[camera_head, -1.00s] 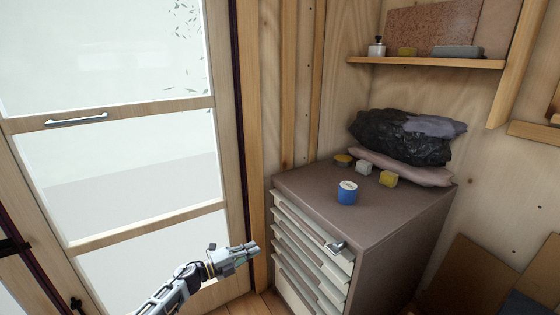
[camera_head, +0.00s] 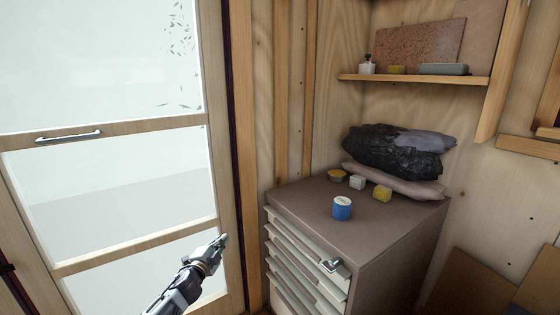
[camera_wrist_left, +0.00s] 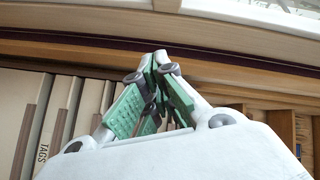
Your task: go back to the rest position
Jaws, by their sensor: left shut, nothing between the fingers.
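My left gripper (camera_head: 221,240) is at the lower left of the head view, in front of the glazed door and left of the drawer cabinet. It is raised in free air, apart from both. The left wrist view shows its green-padded fingers (camera_wrist_left: 158,62) shut at the tips with nothing between them. My right gripper is not in view.
The grey drawer cabinet (camera_head: 385,222) carries a blue tin (camera_head: 342,208), small blocks and bags (camera_head: 395,152). A metal clamp-like object (camera_head: 331,265) sits at its front edge. A glazed door (camera_head: 110,192) stands on the left. A wooden shelf (camera_head: 412,79) is above the cabinet.

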